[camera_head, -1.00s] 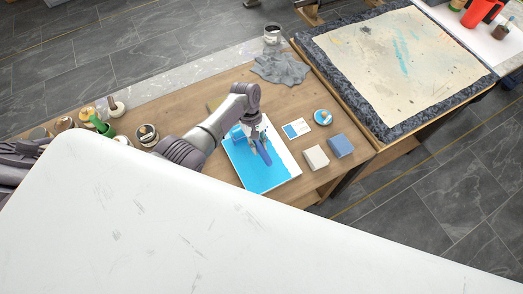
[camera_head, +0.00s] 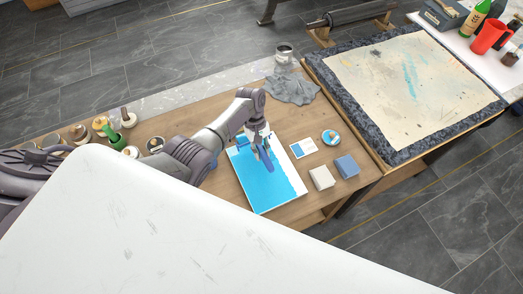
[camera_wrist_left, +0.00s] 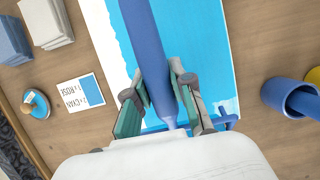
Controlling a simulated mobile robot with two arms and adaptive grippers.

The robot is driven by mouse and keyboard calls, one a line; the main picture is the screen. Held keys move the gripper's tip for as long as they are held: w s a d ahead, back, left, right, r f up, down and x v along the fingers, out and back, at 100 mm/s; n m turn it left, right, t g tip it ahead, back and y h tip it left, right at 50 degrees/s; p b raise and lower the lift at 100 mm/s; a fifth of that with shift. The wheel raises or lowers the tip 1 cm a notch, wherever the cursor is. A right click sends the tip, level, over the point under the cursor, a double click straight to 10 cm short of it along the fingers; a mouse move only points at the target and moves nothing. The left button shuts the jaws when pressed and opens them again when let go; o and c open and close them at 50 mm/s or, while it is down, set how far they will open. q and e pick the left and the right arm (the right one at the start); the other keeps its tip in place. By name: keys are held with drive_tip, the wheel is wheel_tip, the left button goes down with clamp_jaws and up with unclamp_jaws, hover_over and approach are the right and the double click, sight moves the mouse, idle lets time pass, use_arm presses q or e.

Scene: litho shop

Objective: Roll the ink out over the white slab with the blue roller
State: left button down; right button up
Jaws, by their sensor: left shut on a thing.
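The white slab (camera_head: 293,165) lies on the wooden table, largely covered with bright blue ink (camera_head: 270,186). A bare white strip shows along its right side in the head view. My left gripper (camera_head: 264,148) is over the far half of the slab, shut on the blue handle of the roller (camera_head: 268,159). In the left wrist view the roller handle (camera_wrist_left: 148,45) runs between the gripper's fingers (camera_wrist_left: 160,95). A thin blue rod (camera_wrist_left: 228,122) shows beside the fingers, and the roller's drum is mostly hidden there. My right gripper is out of view.
Right of the slab are a colour card (camera_head: 303,148), a round tin (camera_head: 330,138), a pale block (camera_head: 321,178) and a blue block (camera_head: 347,166). A blue hollow cylinder (camera_wrist_left: 290,98) stands on the slab's other side. A grey cloth (camera_head: 291,88) lies behind. A white surface (camera_head: 180,240) fills the foreground.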

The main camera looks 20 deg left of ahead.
use_arm(q)
drive_tip(key=shift+w+r, duration=0.1)
drive_tip(key=shift+w+d+f+b, duration=0.2)
drive_tip(key=shift+b, duration=0.35)
drive_tip(key=w+d+f+b, duration=0.1)
drive_tip(key=w+d+b, duration=0.1)
drive_tip(key=b, duration=0.1)
drive_tip(key=shift+f, duration=0.1)
drive_tip(key=shift+w+d, duration=0.15)
drive_tip(key=shift+w, duration=0.05)
drive_tip(key=shift+w+d, duration=0.1)
drive_tip(key=shift+f+b, duration=0.6)
drive_tip(key=shift+b, duration=0.15)
